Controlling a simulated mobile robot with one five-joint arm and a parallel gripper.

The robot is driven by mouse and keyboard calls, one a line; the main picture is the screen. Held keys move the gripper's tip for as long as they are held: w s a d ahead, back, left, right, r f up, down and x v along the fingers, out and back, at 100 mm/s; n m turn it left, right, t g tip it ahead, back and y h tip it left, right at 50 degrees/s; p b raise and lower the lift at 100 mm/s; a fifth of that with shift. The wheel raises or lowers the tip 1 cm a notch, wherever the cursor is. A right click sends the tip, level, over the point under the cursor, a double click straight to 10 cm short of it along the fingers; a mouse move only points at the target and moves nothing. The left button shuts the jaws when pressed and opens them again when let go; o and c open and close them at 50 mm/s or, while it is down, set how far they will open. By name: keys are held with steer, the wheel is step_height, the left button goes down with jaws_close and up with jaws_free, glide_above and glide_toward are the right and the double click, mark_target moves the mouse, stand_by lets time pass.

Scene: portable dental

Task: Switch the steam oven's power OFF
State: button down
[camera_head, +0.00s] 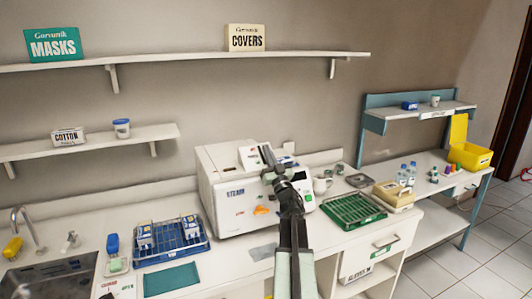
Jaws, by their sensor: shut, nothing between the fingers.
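The steam oven (223,205) is a white box marked "STEAM" standing on the counter in the middle of the view. An orange part (261,210) and a small green mark show on its front. My gripper (267,156) is shut and empty. It points upward in front of the oven's right part and covers some of its front and top. I cannot tell whether it touches the oven. I cannot make out the power switch or its position; my arm hides part of the front.
A blue rack (170,246) stands left of the oven, and a green tray (353,213) lies to its right. A sink (50,280) is at far left. Shelves (180,62) run along the wall above.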

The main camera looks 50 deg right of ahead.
steer(key=s+a, duration=0.5)
steer(key=s, duration=0.5)
steer(key=shift+s+f+b, duration=0.15)
steer(key=shift+s+b, duration=0.05)
steer(key=shift+b, duration=0.25)
